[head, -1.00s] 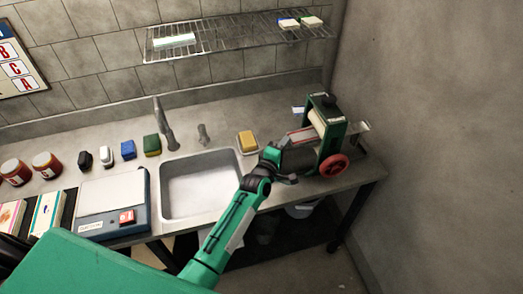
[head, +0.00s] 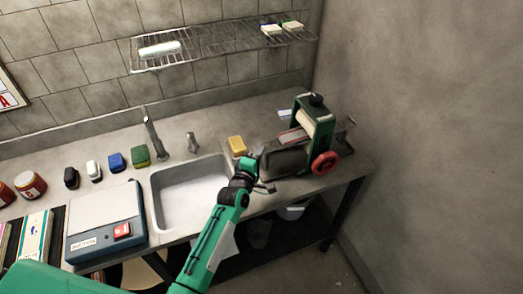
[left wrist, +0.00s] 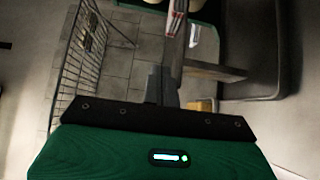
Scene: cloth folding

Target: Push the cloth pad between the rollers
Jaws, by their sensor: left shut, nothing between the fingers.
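The roller press (head: 318,122) stands at the right end of the counter, with a pale roller (head: 309,120) in a green frame and a red handwheel (head: 324,162). A red-and-white striped cloth pad (head: 292,136) lies at the press's left side; how far it reaches under the roller is unclear. The striped pad also shows in the left wrist view (left wrist: 174,20), beyond the fingers. My left gripper (head: 262,172) is shut and empty, beside the press's dark tray (head: 285,160). I cannot tell whether it touches the pad. My right gripper is out of view.
A yellow sponge (head: 237,145) sits behind the gripper, near the sink (head: 190,195). A scale (head: 103,222) and several small blocks and jars stand to the left. A wire shelf (head: 215,40) hangs above. A plain wall (head: 420,140) closes off the right side.

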